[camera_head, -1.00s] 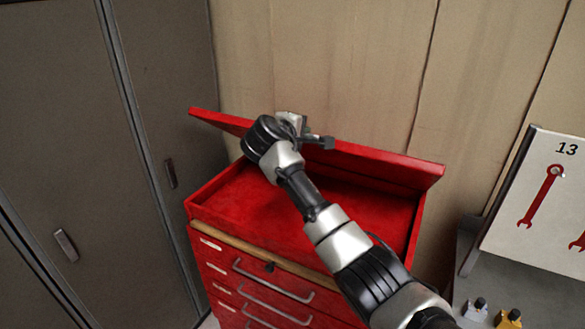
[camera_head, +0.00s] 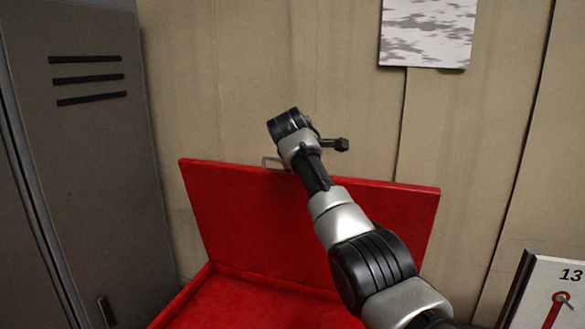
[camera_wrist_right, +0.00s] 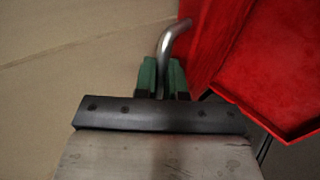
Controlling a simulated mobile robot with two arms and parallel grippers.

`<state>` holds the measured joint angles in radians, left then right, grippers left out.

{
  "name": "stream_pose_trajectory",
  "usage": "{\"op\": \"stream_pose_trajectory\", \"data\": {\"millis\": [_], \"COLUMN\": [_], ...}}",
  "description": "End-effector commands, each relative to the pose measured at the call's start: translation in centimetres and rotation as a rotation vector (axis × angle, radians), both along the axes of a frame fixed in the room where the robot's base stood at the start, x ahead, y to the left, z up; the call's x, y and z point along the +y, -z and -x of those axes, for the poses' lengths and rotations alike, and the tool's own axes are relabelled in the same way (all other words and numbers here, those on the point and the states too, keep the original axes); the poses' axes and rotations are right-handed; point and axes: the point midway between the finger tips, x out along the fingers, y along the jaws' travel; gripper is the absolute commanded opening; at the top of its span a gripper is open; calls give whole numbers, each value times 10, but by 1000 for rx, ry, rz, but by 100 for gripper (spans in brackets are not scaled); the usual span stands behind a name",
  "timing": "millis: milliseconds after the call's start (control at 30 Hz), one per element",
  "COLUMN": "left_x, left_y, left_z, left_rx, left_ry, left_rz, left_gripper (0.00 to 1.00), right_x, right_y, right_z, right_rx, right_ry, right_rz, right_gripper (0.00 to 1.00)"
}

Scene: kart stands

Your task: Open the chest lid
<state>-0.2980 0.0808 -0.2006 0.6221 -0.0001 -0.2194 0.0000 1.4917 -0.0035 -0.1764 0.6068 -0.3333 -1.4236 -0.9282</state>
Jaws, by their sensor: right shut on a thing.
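The red chest lid (camera_head: 250,215) stands steeply raised at the back of the red chest (camera_head: 275,305), in front of the wooden wall. A metal bar handle (camera_head: 270,161) sits on the lid's top edge. In the right wrist view, my right gripper (camera_wrist_right: 162,72) has its green fingers shut on this handle (camera_wrist_right: 176,38). The lid's red edge (camera_wrist_right: 200,40) is just right of the fingers. In the head view my right wrist hides the fingers. The open chest shows its red interior. My left gripper is not in view.
A grey locker (camera_head: 85,150) stands close on the left. The wooden wall (camera_head: 215,80) is right behind the lid, with a patterned sheet (camera_head: 427,32) on it. A white board with a wrench picture (camera_head: 548,295) is at the lower right.

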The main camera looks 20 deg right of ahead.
Motion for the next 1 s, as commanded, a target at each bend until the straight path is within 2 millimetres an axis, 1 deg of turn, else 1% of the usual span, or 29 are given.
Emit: {"op": "stream_pose_trajectory", "data": {"millis": [33,467,500,633,667,900,1000], "left_x": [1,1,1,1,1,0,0], "left_y": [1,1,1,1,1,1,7], "left_z": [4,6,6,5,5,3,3], "left_rx": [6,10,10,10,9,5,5], "left_ry": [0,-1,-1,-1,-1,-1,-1], "left_rz": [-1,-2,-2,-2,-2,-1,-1], "left_gripper": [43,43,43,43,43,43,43], "right_x": [-3,-5,-5,-5,-5,-5,-2], "right_y": [7,8,8,8,7,6,3], "right_z": [0,0,0,0,0,0,3], "right_rx": [19,29,29,28,28,27,23], "right_ry": [6,5,5,4,4,2,2], "right_rz": [-11,-17,-17,-16,-16,-14,-13], "right_gripper": [0,0,12,32,34,34,34]}}
